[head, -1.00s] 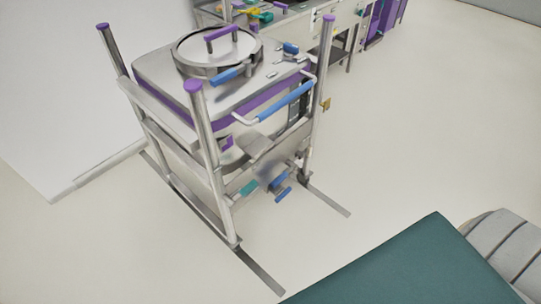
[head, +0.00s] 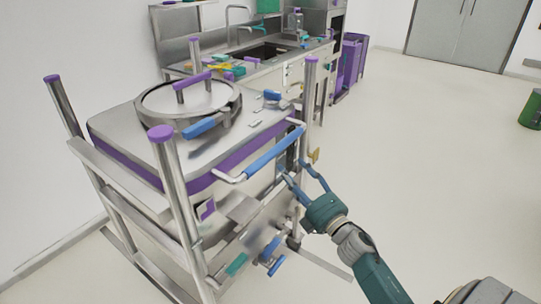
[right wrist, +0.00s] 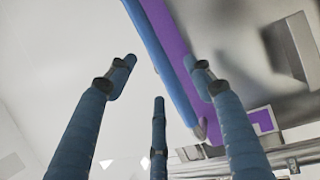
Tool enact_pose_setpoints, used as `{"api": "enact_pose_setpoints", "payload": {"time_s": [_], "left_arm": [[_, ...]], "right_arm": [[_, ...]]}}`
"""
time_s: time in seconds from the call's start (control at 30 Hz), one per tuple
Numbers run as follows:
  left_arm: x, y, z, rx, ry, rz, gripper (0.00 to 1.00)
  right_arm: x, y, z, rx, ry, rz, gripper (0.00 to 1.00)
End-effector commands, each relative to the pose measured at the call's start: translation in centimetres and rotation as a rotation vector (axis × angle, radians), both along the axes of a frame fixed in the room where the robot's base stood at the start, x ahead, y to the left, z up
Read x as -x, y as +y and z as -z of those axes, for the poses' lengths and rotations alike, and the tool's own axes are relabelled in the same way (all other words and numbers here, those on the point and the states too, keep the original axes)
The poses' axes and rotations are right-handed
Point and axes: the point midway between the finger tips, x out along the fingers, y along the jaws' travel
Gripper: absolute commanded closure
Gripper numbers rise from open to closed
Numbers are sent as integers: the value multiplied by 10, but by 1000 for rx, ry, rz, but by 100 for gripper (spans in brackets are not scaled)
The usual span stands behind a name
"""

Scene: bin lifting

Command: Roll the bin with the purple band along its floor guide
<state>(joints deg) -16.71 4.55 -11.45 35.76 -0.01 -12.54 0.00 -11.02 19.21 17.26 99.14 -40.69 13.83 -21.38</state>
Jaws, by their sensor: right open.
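The steel bin (head: 225,132) with the purple band (head: 228,162) stands upright in its frame at left in the head view, with a round lid on top. A blue push handle (head: 272,152) runs along its near right side. My right gripper (head: 293,166) is open and empty, beside the right end of this handle and slightly below it. In the right wrist view its spread fingers (right wrist: 157,85) point up towards the blue handle (right wrist: 152,45) and purple band (right wrist: 172,35), with nothing between them. A floor guide rail (head: 325,265) extends out at lower right. My left gripper is not in view.
Frame posts with purple caps (head: 161,133) rise around the bin. A counter with a sink (head: 265,52) stands behind, with purple bins (head: 352,62) beyond. A green bin (head: 531,108) is at far right. The floor right of the frame is clear.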

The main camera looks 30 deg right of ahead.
Motion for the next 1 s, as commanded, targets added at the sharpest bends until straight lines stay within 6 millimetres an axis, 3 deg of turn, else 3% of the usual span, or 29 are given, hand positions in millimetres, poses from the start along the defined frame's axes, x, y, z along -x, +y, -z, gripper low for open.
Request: {"api": "enact_pose_setpoints", "payload": {"time_s": [0.17, 0.33, 0.6, 1.0], "left_arm": [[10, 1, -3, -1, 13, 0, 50], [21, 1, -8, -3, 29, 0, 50], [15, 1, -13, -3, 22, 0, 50], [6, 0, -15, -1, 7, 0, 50]], "right_arm": [[-16, 0, -12, 17, -14, -2, 48], [-48, 0, -19, 14, -14, -2, 48], [-92, -1, -24, 11, -11, -1, 48], [-106, 0, -24, 12, -8, -1, 48]]}}
